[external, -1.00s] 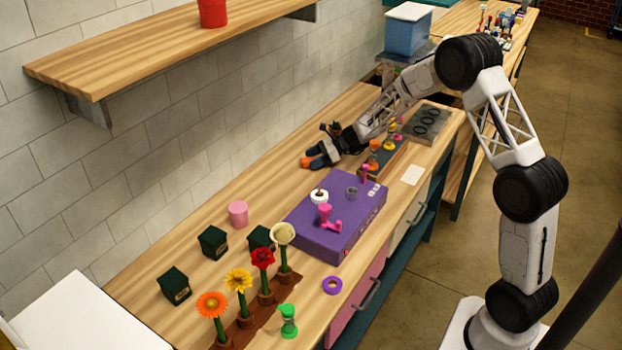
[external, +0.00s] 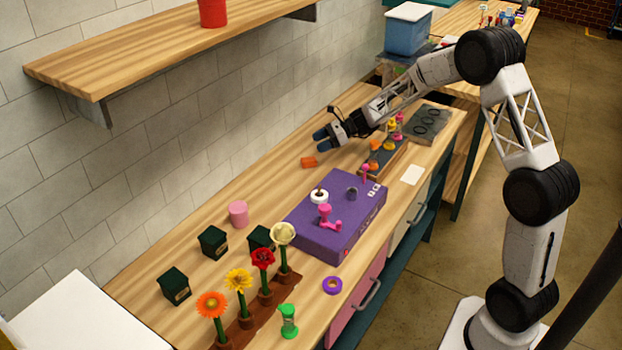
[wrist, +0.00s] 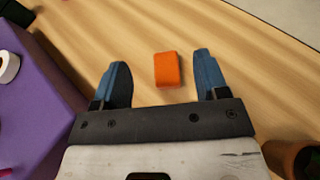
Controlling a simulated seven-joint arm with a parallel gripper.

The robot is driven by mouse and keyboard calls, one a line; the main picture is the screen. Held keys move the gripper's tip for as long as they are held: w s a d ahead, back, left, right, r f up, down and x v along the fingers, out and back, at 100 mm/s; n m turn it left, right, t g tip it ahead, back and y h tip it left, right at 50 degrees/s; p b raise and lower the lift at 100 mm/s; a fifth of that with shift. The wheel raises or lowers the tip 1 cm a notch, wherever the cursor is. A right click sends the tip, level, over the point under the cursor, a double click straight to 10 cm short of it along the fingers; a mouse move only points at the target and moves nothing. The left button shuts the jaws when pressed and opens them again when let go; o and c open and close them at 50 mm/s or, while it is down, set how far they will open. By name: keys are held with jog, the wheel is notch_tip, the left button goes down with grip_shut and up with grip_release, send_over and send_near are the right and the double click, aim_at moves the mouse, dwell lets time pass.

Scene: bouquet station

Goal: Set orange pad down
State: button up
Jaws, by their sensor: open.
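The orange pad (external: 309,162) is a small orange block lying on the wooden bench, near the wall and behind the purple box. In the wrist view the orange pad (wrist: 167,70) lies on the wood, centred between and just beyond my blue fingertips. My gripper (external: 322,137) is open and empty, raised above the bench to the upper right of the pad. In the wrist view both fingers of my gripper (wrist: 162,75) are spread wide, and neither touches the pad.
The purple box (external: 330,240) carries a white ring and pink pieces. A dark tray (external: 392,160) with coloured pieces sits to the right of the pad. A pink cylinder (external: 239,214) and several potted flowers stand nearer. Bare wood surrounds the pad.

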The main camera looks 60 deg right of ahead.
jog(key=shift+r, duration=0.65)
jog(key=s+a+r+n+g+h, duration=0.1)
jog(key=s+a+r+n+g, duration=0.1)
jog(key=s+a+r+n, duration=0.4)
jog(key=s+a+r+n+g+h, duration=0.1)
jog(key=s+a+r+n+g, duration=0.15)
jog(key=s+a, duration=0.65)
jog(key=s+a+r+n+g+h, duration=0.1)
jog(key=s+a+r+n+g, duration=0.15)
jog(key=s+a+n, duration=0.45)
jog(key=s+a+r+n+h, duration=0.1)
jog(key=s+n+h, duration=0.5)
jog(key=s, duration=2.3)
jog(key=a+n, duration=0.1)
jog(key=n, duration=0.4)
jog(key=shift+s+a+h, duration=0.15)
jog(key=shift+a+h, duration=0.25)
